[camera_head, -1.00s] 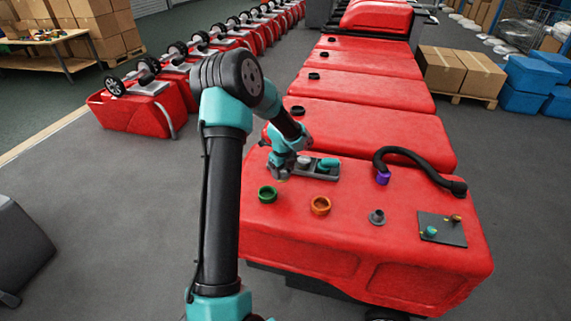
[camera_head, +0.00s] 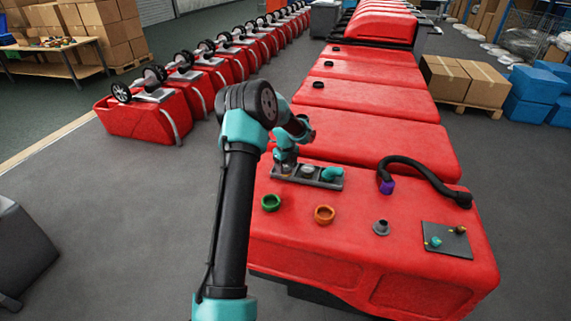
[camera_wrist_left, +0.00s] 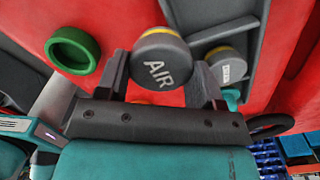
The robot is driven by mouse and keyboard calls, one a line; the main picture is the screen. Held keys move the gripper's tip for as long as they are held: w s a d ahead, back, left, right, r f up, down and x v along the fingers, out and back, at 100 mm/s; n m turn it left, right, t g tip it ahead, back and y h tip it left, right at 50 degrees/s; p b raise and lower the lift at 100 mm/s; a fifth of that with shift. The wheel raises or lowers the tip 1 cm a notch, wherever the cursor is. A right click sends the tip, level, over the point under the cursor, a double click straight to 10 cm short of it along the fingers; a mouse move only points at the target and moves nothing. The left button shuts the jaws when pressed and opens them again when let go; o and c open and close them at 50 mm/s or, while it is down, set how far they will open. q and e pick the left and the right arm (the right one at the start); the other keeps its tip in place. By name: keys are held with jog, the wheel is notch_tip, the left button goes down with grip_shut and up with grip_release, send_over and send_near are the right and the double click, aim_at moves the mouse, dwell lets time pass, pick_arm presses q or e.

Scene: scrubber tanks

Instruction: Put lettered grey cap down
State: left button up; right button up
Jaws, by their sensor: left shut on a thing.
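My left gripper (camera_head: 285,162) is shut on the lettered grey cap (camera_wrist_left: 160,60), whose face reads AIR, with a yellow band on its rim. The wrist view shows both fingers (camera_wrist_left: 162,82) at the cap's sides. In the head view the gripper is at the left end of a dark grey tray (camera_head: 318,184) on the near red tank (camera_head: 350,250); the held cap is hard to make out there. In the wrist view the cap overlaps the tray's edge; I cannot tell whether they touch. A second grey cap (camera_wrist_left: 225,66) sits in the tray. My right gripper is not in view.
A green ring (camera_head: 271,202), an orange ring (camera_head: 324,214) and a grey flanged fitting (camera_head: 381,228) stand on the tank. A black hose (camera_head: 425,170) with a purple end lies at the right. A dark plate (camera_head: 440,247) carries small fittings. Bare red surface lies between them.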

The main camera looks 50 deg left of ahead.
pick_arm(q)
jog(key=shift+w+a+f, duration=0.2)
jog(key=shift+w+a, duration=1)
jog(key=shift+a, duration=0.15)
jog(key=shift+w+a+f, duration=0.15)
jog(key=shift+w+a, duration=1)
jog(key=shift+a, duration=0.2)
jog(key=shift+f, duration=1.75)
jog(key=shift+f, duration=0.1)
jog(key=o, duration=1.1)
jog(key=shift+c, duration=0.2)
